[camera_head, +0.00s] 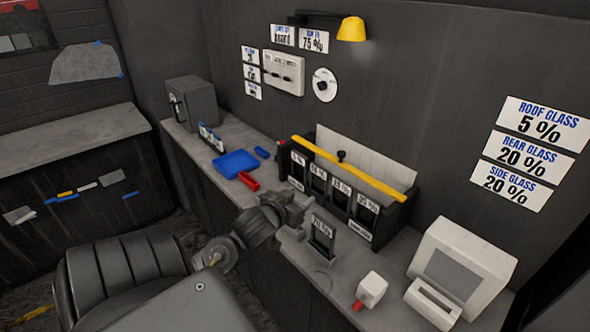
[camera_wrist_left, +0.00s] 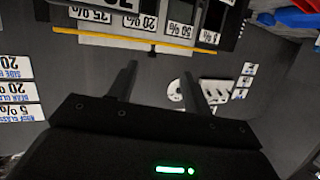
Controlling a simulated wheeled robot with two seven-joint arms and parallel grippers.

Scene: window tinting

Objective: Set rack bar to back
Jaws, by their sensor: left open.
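The rack (camera_head: 286,162) is a dark holder on the counter with several percent-labelled slots. Its yellow bar (camera_head: 372,180) runs along the top in front of a pale board and has a small black knob (camera_head: 341,155) near its middle. The bar also shows in the left wrist view (camera_wrist_left: 135,41), where the picture is upside down. My left gripper (camera_head: 298,207) is in front of the rack's slots, below the bar. Its two fingers (camera_wrist_left: 160,72) are apart with nothing between them. It seems not to touch the bar. My right gripper is not in view.
A small black stand with a percent label (camera_head: 322,240) is on the counter just right of my left gripper. A white bottle with a red tip (camera_head: 371,290), a white machine (camera_head: 462,262), a blue tray (camera_head: 236,163) and a red piece (camera_head: 249,181) are nearby.

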